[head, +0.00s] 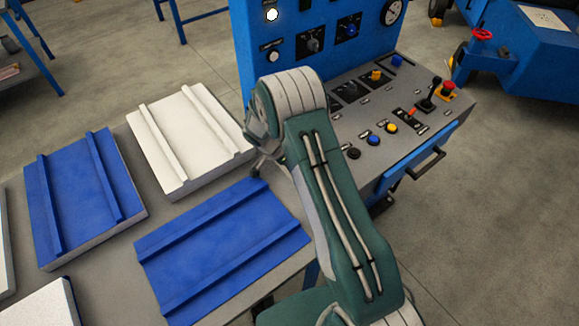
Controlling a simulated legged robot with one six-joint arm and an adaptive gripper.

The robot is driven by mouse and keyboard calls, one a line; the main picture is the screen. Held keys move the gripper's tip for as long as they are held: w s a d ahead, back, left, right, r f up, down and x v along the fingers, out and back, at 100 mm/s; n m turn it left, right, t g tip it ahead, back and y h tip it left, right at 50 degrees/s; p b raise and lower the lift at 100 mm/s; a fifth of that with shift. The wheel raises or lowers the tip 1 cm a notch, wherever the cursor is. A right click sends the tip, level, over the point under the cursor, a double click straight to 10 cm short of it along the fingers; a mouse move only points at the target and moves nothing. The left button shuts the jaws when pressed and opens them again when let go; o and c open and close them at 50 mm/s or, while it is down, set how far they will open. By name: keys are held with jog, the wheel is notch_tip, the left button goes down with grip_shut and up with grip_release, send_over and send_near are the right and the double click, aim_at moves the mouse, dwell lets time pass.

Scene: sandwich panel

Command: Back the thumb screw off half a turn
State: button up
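My arm reaches up through the middle of the head view and bends over at the top. Only a small part of my gripper (256,163) shows, low on the left of the bend, beside the white ribbed panel (187,130). Its fingertips are mostly hidden, so I cannot tell whether it is open or shut. I cannot pick out a thumb screw for sure. The blue control console (425,145) stands right behind my arm. Its upright face has a black knob (312,42) and a blue knob (350,30). My arm hides part of its sloped deck.
The console deck carries a yellow knob (375,75), a red button (448,88), a black lever (430,97) and several coloured buttons. Blue ribbed panels (222,245) (85,193) lie on the grey table at left. A blue machine (530,50) stands at the far right. Open floor lies at right.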

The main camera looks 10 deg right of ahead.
jog(key=o, duration=0.4)
jog(key=shift+w, duration=0.2)
jog(key=shift+c, duration=0.2)
jog(key=v, duration=1.2)
jog(key=shift+s+a, duration=0.1)
